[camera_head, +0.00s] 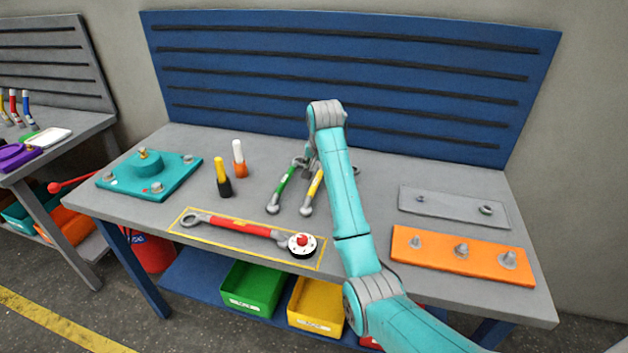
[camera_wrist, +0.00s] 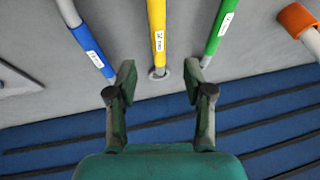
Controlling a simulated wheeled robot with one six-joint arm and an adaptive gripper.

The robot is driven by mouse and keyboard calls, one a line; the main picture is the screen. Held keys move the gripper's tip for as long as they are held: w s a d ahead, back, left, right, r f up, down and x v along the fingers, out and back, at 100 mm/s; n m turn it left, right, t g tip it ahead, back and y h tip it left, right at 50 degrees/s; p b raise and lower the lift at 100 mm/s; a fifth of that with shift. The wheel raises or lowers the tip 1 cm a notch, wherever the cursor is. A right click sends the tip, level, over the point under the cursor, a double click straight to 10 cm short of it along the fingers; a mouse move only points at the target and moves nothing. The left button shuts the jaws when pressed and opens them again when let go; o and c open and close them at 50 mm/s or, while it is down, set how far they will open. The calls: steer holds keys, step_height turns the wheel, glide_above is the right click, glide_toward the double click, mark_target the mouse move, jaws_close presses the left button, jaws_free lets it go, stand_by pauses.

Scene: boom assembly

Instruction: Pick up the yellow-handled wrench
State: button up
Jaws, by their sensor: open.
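The yellow-handled wrench (camera_head: 313,190) lies on the grey workbench, partly hidden by my arm in the head view. In the wrist view its yellow handle (camera_wrist: 157,28) comes down from the top edge, and its ring end sits between my open fingers. My gripper (camera_wrist: 160,78) is open and empty, with one finger on each side of that ring end. A green-handled wrench (camera_wrist: 220,27) lies to the right, its end close to my right finger. A blue-handled wrench (camera_wrist: 88,42) lies to the left, its end near my left finger.
The grey workbench (camera_head: 370,165) has a blue slotted back panel (camera_head: 340,75) close behind the wrenches. A red-handled torque wrench (camera_head: 240,225) lies in a yellow outline in front. An orange plate with studs (camera_head: 440,252) is at right, and yellow and orange-white markers (camera_head: 222,177) stand at left.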

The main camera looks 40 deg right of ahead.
mark_target(316, 182)
steer(key=x, duration=0.9)
steer(key=shift+d+f, duration=0.2)
steer(key=shift+f, duration=0.1)
jaws_close()
